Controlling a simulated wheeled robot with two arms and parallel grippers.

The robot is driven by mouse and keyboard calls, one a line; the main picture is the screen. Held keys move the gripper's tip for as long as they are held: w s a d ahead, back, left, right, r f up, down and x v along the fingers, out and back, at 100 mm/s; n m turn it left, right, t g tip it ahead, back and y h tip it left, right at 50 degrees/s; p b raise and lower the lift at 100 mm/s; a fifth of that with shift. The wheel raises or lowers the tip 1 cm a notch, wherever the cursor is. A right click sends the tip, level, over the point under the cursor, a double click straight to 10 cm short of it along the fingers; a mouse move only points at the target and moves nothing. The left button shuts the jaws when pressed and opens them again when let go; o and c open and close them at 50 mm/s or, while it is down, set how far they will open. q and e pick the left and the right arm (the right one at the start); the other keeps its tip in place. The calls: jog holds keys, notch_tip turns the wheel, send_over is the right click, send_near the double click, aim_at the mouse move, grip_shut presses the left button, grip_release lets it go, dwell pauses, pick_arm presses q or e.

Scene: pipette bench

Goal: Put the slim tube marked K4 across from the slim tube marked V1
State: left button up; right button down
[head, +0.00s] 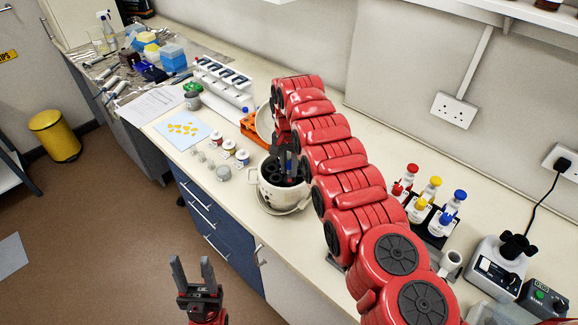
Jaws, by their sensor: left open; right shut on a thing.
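A small white centrifuge (270,198) with a dark round rotor (270,172) stands open near the bench's front edge, its lid raised behind it. My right gripper (286,168) points down over the rotor's right side. It is shut on a small slim thing, probably a slim tube, mostly hidden by the fingers; I cannot tell whether it is inside a rotor hole. The marks K4 and V1 cannot be read, and tubes in the rotor cannot be made out. My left gripper (196,275) is open and empty, low in front of the bench, away from the centrifuge.
An orange rack (254,128) stands behind the centrifuge, partly hidden by my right arm. Several small jars (228,147) stand to its left. A white rack (222,84) is further back.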

jog(key=shift+f+b, duration=0.6)
jog(key=shift+f, duration=0.15)
jog(key=c, duration=0.6)
grip_release()
jog(key=shift+r, duration=0.1)
